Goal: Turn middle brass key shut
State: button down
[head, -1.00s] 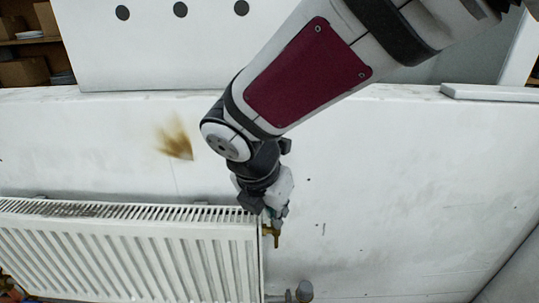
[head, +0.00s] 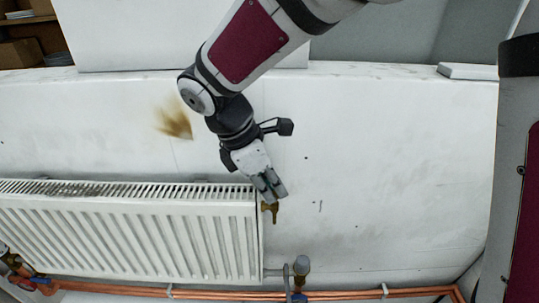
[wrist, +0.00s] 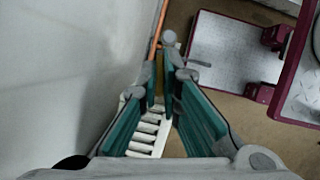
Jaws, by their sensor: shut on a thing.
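The brass key (head: 270,212) sits at the upper right end of the white radiator (head: 150,235), on the side near the wall. Its lower part shows below my fingertips; its upper part is hidden by them. My gripper (head: 271,193) reaches down to it from the upper left, tilted, with its fingers shut on it. In the wrist view, the teal-padded fingers converge at my gripper's tips (wrist: 164,88), and a strip of brass (wrist: 159,76) shows between them. How far the key is turned I cannot tell.
A grey-capped valve (head: 301,265) stands at the radiator's lower right, above copper pipes (head: 350,294) running along the bottom. A shelf with boxes (head: 22,52) is upper left.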

jog(key=shift+w+m+g, duration=0.1)
jog(key=shift+m+g, duration=0.4)
jog(key=shift+m, duration=1.1)
jog(key=c, duration=2.1)
grip_release()
jog(key=shift+o, duration=0.2)
jog(key=v, duration=1.2)
jog(key=shift+w, duration=0.1)
